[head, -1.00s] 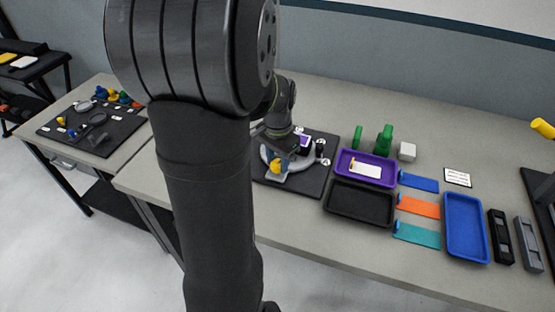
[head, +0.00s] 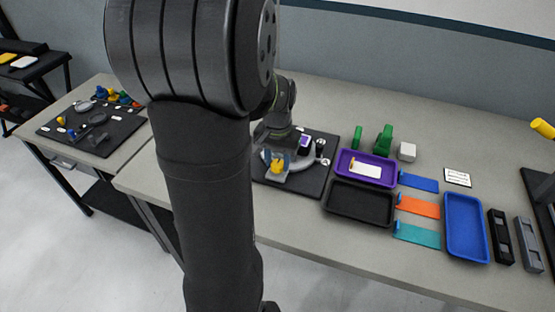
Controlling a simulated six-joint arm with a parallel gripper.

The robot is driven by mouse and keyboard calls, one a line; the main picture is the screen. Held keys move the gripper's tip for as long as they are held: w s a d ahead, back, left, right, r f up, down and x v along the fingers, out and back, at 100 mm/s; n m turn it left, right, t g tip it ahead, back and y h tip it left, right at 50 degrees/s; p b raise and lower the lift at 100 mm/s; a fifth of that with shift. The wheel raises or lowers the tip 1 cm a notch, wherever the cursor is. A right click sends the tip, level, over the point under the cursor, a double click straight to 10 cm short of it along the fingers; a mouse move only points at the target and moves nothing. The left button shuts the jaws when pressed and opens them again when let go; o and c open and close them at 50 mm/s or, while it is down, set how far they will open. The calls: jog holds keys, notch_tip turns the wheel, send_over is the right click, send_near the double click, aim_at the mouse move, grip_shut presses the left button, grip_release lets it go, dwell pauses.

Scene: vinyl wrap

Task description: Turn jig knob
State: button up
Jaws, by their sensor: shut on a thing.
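The jig (head: 310,168) is a dark board with a pale ring-shaped fixture, near the front of the bench and partly hidden behind my arm. A small yellow knob (head: 277,166) sits on the fixture's near side. My gripper (head: 277,158) reaches down over the jig from behind, with a blue fingertip on each side of the knob. It is shut on the knob. The exact contact is too small to make out, and the knob's left surroundings are hidden by my arm.
Right of the jig lie a purple tray (head: 346,168) holding a white card, a black tray (head: 360,203), blue, orange and teal strips, and a blue tray (head: 466,228). The bench's back is clear.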

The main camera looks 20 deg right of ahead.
aim_at(277, 164)
jog(key=shift+r, duration=0.1)
jog(key=o, duration=1)
notch_tip(277, 164, up, 17)
jog(key=shift+r, duration=0.15)
notch_tip(277, 164, down, 18)
jog(key=shift+r, duration=0.25)
dwell(0.5)
